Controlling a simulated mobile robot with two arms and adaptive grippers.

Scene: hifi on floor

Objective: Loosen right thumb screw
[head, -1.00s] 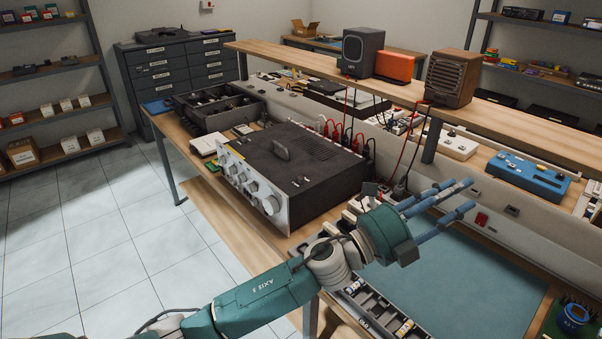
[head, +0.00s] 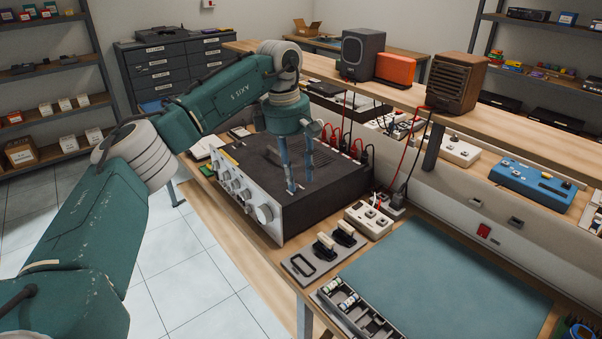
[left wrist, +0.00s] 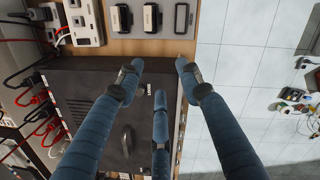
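The hifi amplifier (head: 330,186) has a dark top and a silver front panel with knobs (head: 264,214), and stands on the wooden bench. My left gripper (head: 299,187) points down over the right front part of the top. In the left wrist view its blue fingers (left wrist: 158,68) are spread apart, with nothing visible between them. I cannot make out the right thumb screw; fingers cover part of the top there. Contact with the top is unclear. My right gripper is not in view.
Right of the amplifier lie a white socket box (head: 370,220), a grey tray with small blocks (head: 318,260) and a parts tray (head: 352,305). A teal mat (head: 450,280) is clear. Red and black cables (head: 364,150) leave the amplifier's rear. A shelf with speakers (head: 456,82) stands behind.

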